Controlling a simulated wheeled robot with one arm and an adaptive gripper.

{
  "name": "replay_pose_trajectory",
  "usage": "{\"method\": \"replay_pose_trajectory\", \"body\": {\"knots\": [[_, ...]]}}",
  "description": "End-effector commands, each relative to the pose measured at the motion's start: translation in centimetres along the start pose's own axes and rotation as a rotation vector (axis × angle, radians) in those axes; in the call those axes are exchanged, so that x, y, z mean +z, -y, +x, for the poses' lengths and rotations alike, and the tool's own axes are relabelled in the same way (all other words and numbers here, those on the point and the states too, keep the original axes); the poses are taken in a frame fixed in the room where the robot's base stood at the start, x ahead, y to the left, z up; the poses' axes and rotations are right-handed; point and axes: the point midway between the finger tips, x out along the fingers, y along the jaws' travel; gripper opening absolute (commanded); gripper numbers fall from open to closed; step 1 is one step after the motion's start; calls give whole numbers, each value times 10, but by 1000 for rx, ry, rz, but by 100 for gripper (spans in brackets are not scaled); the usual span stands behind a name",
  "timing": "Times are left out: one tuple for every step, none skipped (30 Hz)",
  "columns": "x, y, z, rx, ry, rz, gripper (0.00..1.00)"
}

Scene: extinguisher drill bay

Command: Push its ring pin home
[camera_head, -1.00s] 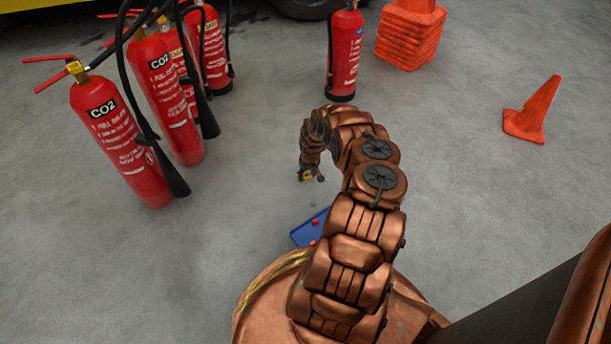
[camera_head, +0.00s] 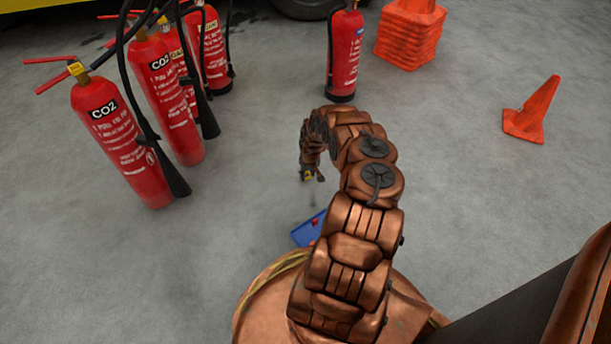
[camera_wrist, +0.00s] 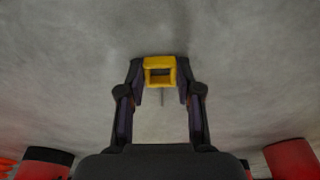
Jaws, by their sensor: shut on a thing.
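My gripper (camera_head: 313,175) is shut on a yellow ring pin (camera_wrist: 159,61), which also shows as a small yellow spot in the head view (camera_head: 307,176). In the wrist view the square ring sits between the fingertips of my gripper (camera_wrist: 160,74), and a thin shaft shows below it. The pin is apart from every extinguisher. CO2 extinguishers stand upright at the left: a front one (camera_head: 122,145) with a yellow part under its red levers, one behind it (camera_head: 172,105), and more at the back. I cannot tell which one the pin belongs to.
Another red extinguisher (camera_head: 344,55) stands alone at the back. Stacked orange cones (camera_head: 408,38) are right of it, and a single cone (camera_head: 531,110) leans farther right. A blue tray (camera_head: 301,237) is partly hidden by my arm. The floor between is clear.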

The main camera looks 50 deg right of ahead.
Motion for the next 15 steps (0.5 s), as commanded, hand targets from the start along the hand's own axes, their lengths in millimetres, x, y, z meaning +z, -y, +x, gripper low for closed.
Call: {"method": "replay_pose_trajectory", "body": {"knots": [[0, 0, 0, 0, 0, 0, 0], [0, 0, 0, 0, 0, 0, 0], [0, 0, 0, 0, 0, 0, 0], [0, 0, 0, 0, 0, 0, 0], [0, 0, 0, 0, 0, 0, 0], [0, 0, -1, 0, 0, 0, 0], [0, 0, -1, 0, 0, 0, 0], [0, 0, -2, 0, 0, 0, 0], [0, 0, -3, 0, 0, 0, 0], [-1, 0, -4, 0, 0, 0, 0], [-1, 0, -6, 0, 0, 0, 0], [-1, 0, -7, 0, 0, 0, 0], [-1, 0, -9, 0, 0, 0, 0], [-1, 0, -10, 0, 0, 0, 0], [-2, 0, -12, 0, 0, 0, 0]]}}
